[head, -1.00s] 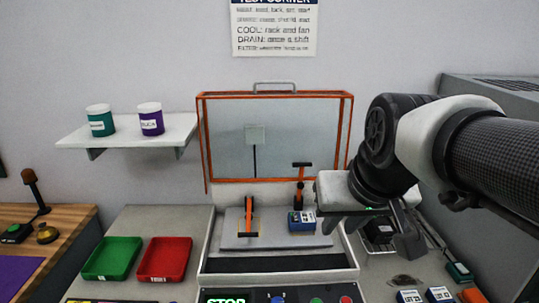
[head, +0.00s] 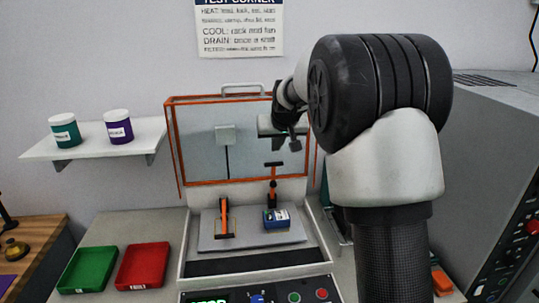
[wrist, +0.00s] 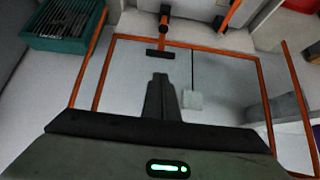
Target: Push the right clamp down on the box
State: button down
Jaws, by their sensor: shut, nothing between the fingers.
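The right clamp (head: 272,186) stands upright, its orange lever topped by a black T-shaped handle. The box (head: 277,220), blue with a pale label, sits on the grey plate (head: 246,240) just in front of that clamp. My gripper (head: 296,146) is shut and empty, above and slightly right of the clamp's handle in the head view, apart from it. In the wrist view my closed fingers (wrist: 161,78) point toward the black handle (wrist: 160,53), with a small gap in the picture. I cannot make out the box in the wrist view.
The left clamp (head: 225,217) is orange, at the plate's left. An orange-framed clear lid (head: 179,150) stands open behind. Green (head: 88,269) and red (head: 143,266) trays lie left. A grey cabinet (head: 485,150) stands right.

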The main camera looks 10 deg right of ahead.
jog(key=shift+w, duration=0.1)
jog(key=p+x, duration=0.1)
jog(key=x, duration=0.9)
jog(key=shift+p, duration=0.3)
